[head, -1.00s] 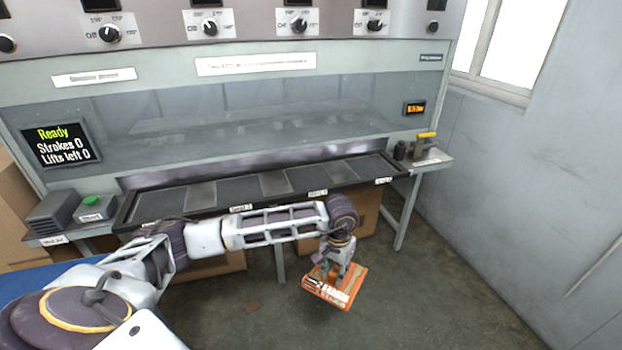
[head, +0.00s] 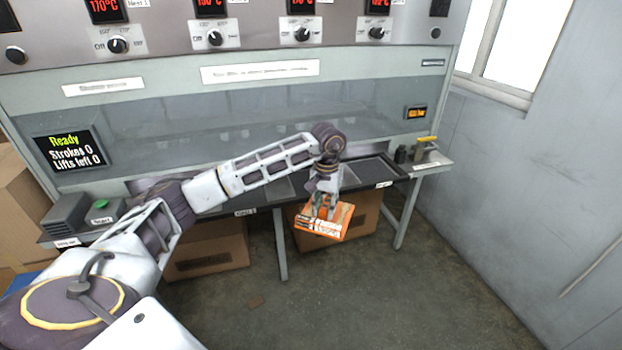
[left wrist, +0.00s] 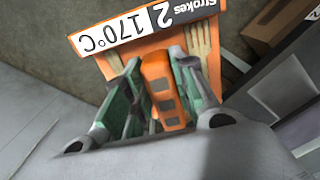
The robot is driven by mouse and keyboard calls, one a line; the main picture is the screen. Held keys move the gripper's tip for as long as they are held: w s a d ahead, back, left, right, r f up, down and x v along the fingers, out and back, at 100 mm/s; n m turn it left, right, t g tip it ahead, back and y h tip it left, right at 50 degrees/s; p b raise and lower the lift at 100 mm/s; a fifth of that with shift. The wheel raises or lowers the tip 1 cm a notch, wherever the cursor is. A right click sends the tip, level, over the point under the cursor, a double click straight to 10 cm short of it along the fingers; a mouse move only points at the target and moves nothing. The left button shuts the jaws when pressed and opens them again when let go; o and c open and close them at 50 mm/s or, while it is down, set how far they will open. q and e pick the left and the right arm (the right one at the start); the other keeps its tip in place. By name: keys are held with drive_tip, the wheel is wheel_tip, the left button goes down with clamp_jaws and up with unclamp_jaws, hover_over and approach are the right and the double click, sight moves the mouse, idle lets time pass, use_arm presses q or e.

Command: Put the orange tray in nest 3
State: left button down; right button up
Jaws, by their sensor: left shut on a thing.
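The orange tray (head: 336,219) hangs in front of the press bench, just below the front edge of the row of nests. My left gripper (head: 323,208) is shut on it from above. In the left wrist view the gripper (left wrist: 158,95) has its fingers on both sides of the tray's orange grip (left wrist: 163,90). The tray's label (left wrist: 142,28) reads "Strokes 2" and "170°C", and wooden utensils lie in it. The row of dark nests (head: 371,171) runs along the bench; my arm hides much of it. I cannot read which nest is number 3. My right gripper is not in view.
A display (head: 72,150) reads "Ready, Strokes 0, Lifts left 0". A green button (head: 101,204) stands at the bench's left end. A yellow-handled device (head: 425,146) stands at the right end. Cardboard boxes (head: 206,250) are under the bench.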

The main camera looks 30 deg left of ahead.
use_arm(q)
drive_tip(key=a+r, duration=0.1)
drive_tip(key=a+r+n, duration=0.1)
drive_tip(key=r, duration=0.1)
drive_tip(key=shift+a+n, duration=0.2)
drive_tip(key=shift+n, duration=0.1)
drive_tip(key=shift+s+a+r+n, duration=0.1)
drive_tip(key=shift+s+a+n, duration=0.3)
drive_tip(key=shift+n, duration=0.3)
drive_tip(key=shift+s+n, duration=0.35)
drive_tip(key=shift+n, duration=0.35)
drive_tip(key=shift+s+n, duration=0.35)
drive_tip(key=shift+n, duration=0.25)
drive_tip(key=shift+s+n, duration=0.25)
drive_tip(key=shift+n, duration=0.35)
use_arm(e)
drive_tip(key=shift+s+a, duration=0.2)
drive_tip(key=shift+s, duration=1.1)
use_arm(q)
drive_tip(key=shift+a+n, duration=0.1)
drive_tip(key=shift+n, duration=0.3)
